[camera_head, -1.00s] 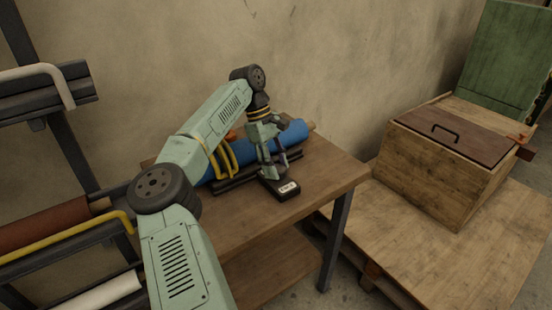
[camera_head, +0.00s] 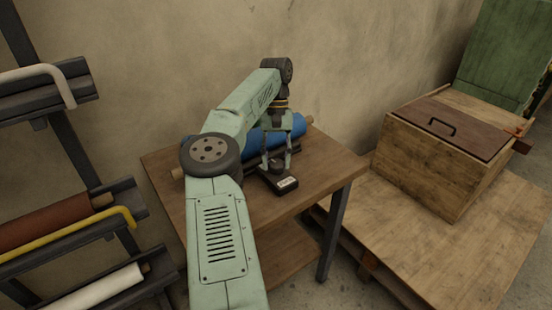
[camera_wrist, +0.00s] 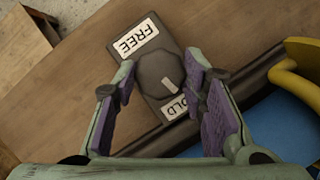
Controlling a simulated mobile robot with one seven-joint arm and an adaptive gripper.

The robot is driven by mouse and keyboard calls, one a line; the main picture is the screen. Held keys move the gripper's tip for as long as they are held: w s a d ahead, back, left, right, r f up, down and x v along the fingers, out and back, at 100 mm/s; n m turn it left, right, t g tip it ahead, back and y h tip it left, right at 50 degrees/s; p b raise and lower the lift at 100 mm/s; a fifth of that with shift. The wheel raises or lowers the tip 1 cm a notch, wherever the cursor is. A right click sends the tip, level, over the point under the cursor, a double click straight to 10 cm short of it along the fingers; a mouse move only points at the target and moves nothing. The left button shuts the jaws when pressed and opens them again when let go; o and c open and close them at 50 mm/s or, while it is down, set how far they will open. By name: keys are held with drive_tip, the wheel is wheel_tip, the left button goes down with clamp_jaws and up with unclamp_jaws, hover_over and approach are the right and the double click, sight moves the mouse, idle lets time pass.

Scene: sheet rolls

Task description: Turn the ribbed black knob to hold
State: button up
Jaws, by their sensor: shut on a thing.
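The ribbed black knob (camera_wrist: 160,74) sits on a small dark box (camera_wrist: 183,50) on the wooden table. In the wrist view, one end of the box has a white FREE label (camera_wrist: 132,38) and the other a HOLD label (camera_wrist: 175,107), partly covered by the knob. The knob's pale pointer mark slants toward the HOLD end. My gripper (camera_wrist: 160,70) is shut on the knob, with a finger on either side. In the head view my gripper (camera_head: 275,163) points down at the box (camera_head: 284,184), hiding most of the knob.
A blue roll (camera_head: 254,138) lies in a dark cradle right behind the box; a yellow bar (camera_wrist: 288,78) shows beside it in the wrist view. A rack with rolls (camera_head: 50,222) stands left. A wooden crate (camera_head: 425,170) stands right. The table (camera_head: 325,180) is clear right of the box.

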sight(277, 162)
drive_tip(key=shift+m+y, duration=0.3)
drive_tip(key=shift+m, duration=0.5)
drive_tip(key=o, duration=1.1)
wheel_tip(277, 162, up, 10)
drive_tip(key=shift+f, duration=0.1)
drive_tip(key=shift+d, duration=0.1)
